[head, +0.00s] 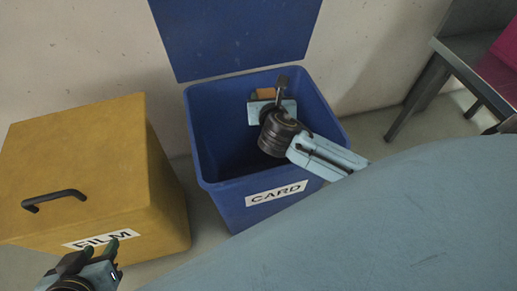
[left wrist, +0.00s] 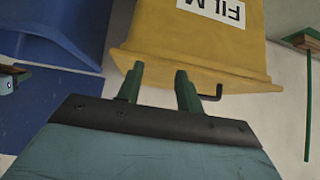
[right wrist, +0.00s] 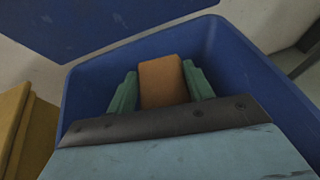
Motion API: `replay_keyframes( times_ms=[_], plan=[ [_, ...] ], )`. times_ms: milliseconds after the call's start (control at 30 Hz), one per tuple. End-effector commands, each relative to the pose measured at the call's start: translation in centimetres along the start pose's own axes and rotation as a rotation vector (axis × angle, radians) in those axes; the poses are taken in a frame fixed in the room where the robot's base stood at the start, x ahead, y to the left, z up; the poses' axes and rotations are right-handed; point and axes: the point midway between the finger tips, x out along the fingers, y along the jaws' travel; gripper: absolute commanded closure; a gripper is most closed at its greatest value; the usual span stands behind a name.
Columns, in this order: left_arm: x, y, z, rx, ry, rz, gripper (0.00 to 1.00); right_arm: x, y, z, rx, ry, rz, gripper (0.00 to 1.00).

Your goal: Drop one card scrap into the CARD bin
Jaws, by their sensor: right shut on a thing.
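The blue CARD bin (head: 222,185) stands open in the middle of the head view, its lid (head: 235,35) raised against the wall. A brown card scrap (right wrist: 162,82) sits between the fingers of my right gripper (right wrist: 162,90); a small part of the scrap (head: 265,93) shows in the head view. The right gripper is shut on it, over the bin's opening. The bin's rim surrounds them in the right wrist view. My left gripper (left wrist: 158,85) has its two green fingers apart with nothing between them, near the yellow FILM bin.
The yellow FILM bin (head: 80,150), with a closed top and a black handle (head: 55,199), stands left of the CARD bin. A metal-legged table (head: 460,65) with a pink thing (head: 500,62) is at the right. The wall is close behind.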

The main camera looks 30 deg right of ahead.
Motion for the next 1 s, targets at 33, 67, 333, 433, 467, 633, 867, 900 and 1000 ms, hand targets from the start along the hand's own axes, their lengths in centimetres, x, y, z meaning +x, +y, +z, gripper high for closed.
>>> replay_keyframes(
  times_ms=[33, 67, 333, 433, 467, 633, 867, 900, 1000],
  plan=[
    [0.1, 0.1, -0.4, 0.0, 0.024, 0.003, 0.64, 0.1, 0.0, -0.1, 0.001, -0.001, 0.0, 0.7],
    [0.1, 0.2, -0.7, 0.0, 0.037, 0.004, 0.64, 0.1, 0.0, -0.2, 0.001, -0.001, 0.0, 0.7],
    [-0.1, 0.4, -1.7, 0.001, 0.09, 0.008, 0.64, 0.1, 0.0, -0.2, 0.0, 0.0, 0.0, 0.7],
    [-0.1, 0.4, -1.7, 0.001, 0.09, 0.008, 0.64, 0.1, 0.0, -0.2, 0.0, 0.0, 0.0, 0.7],
    [-0.1, 0.4, -1.7, 0.001, 0.09, 0.008, 0.64, 0.1, 0.0, -0.2, 0.0, 0.0, 0.0, 0.7],
    [-0.1, 0.3, -1.7, 0.001, 0.089, 0.008, 0.64, 0.1, 0.0, -0.2, 0.0, 0.0, 0.0, 0.37],
    [-0.1, 0.3, -1.7, 0.001, 0.088, 0.008, 0.64, 0.1, 0.0, -0.3, 0.0, 0.0, 0.0, 0.23],
    [-0.1, 0.3, -1.7, 0.001, 0.088, 0.008, 0.64, 0.1, 0.0, -0.3, 0.0, 0.0, 0.0, 0.23],
    [-0.1, 0.3, -1.7, 0.001, 0.087, 0.008, 0.64, 0.1, 0.0, -0.3, 0.0, 0.0, 0.0, 0.23]
  ],
)
